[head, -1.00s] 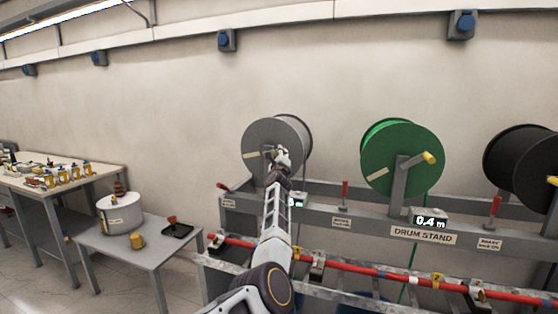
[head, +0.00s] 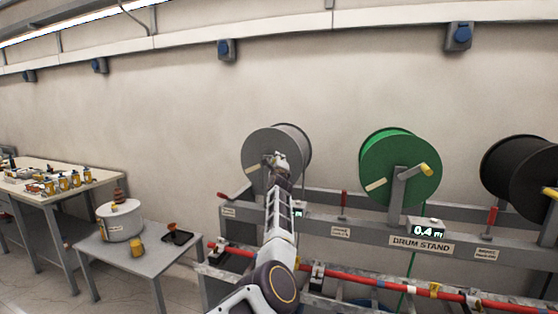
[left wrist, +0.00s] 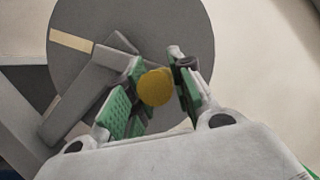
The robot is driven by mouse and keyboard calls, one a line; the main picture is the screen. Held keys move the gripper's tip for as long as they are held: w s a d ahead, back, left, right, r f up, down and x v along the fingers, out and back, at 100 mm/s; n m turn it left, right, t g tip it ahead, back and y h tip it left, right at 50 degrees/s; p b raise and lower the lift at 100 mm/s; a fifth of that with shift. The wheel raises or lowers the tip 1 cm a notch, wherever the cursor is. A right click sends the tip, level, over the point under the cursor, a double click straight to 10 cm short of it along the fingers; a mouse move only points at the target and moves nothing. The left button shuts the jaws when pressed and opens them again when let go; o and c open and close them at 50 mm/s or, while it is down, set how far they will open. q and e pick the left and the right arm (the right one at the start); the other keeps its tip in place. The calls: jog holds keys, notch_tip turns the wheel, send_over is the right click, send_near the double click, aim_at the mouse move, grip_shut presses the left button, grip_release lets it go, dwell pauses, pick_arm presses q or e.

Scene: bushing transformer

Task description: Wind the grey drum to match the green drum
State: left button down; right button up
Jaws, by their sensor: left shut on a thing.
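The grey drum (head: 272,146) hangs on the stand at the left, and it fills the upper part of the left wrist view (left wrist: 180,35). A pale stripe (left wrist: 71,41) marks its face. My left gripper (head: 276,160) is in front of the drum, shut on the yellow crank knob (left wrist: 155,87); its green pads sit on both sides of the knob. The green drum (head: 405,165) hangs to the right, with its own yellow knob (head: 426,169) and a display (head: 426,230) reading 0.4 m. The grey drum's display (head: 299,212) is mostly hidden by my left arm.
A black drum (head: 522,172) hangs at the far right. Red levers (head: 343,199) stand along the drum stand (head: 448,246). A small grey table (head: 147,262) with a white pot (head: 119,223) is at the left, before a workbench (head: 104,178).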

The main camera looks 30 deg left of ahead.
pick_arm(q)
jog(key=shift+s+a+r+n+g+p, duration=0.1)
jog(key=shift+a+r+n+g+p, duration=0.3)
jog(key=shift+r+n+p, duration=0.5)
jog(key=shift+f, duration=0.25)
jog(key=c, duration=1.2)
grip_release()
jog(key=shift+c, duration=0.2)
jog(key=shift+r, duration=0.15)
